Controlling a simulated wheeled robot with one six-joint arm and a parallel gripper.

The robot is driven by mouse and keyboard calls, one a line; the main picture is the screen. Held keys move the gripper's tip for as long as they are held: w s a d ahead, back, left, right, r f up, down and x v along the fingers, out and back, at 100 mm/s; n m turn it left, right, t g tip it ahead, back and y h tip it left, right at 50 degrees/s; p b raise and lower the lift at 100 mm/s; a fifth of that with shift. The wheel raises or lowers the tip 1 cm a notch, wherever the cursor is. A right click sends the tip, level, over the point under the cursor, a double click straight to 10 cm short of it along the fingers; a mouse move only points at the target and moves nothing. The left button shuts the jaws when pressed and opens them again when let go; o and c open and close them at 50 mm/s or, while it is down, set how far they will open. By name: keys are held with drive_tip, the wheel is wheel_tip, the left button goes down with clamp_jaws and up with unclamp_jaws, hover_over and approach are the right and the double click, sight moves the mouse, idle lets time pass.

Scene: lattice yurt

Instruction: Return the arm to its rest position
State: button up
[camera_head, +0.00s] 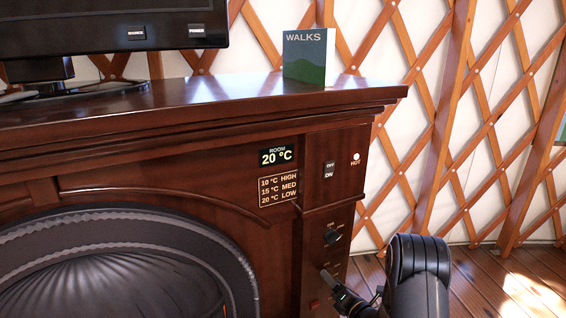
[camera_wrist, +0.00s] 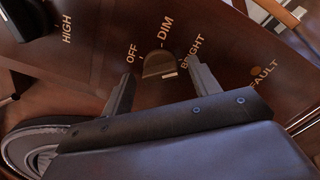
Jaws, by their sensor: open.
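My arm (camera_head: 418,275) reaches in from the lower right of the head view. My gripper (camera_head: 335,287) is at the lower part of the dark wooden cabinet's control panel. In the wrist view my gripper (camera_wrist: 160,72) is open, with one finger on either side of a dark round knob (camera_wrist: 157,62). Gaps show between the fingers and the knob, and nothing is held. The knob is labelled OFF, DIM and BRIGHT. In the head view this knob is hidden or too small to tell.
The cabinet (camera_head: 230,128) carries a monitor (camera_head: 100,30) and an upright WALKS booklet (camera_head: 305,57). Its panel has an OFF/ON switch (camera_head: 329,169), a HOT light (camera_head: 356,157) and another knob (camera_head: 333,236). Lattice wall and open wooden floor (camera_head: 490,275) lie to the right.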

drive_tip(key=shift+s+d+n+b, duration=0.2)
drive_tip(key=shift+s+d+n, duration=0.45)
drive_tip(key=shift+n, duration=2.1)
drive_tip(key=shift+s+d+n+b, duration=0.2)
drive_tip(key=shift+s+n, duration=0.8)
drive_tip(key=shift+n, duration=1.8)
drive_tip(key=shift+s+d+n+b, duration=0.15)
drive_tip(key=shift+s+d+n, duration=0.5)
drive_tip(key=shift+n, duration=2.1)
drive_tip(key=shift+s+a, duration=0.15)
drive_tip(key=shift+a, duration=0.15)
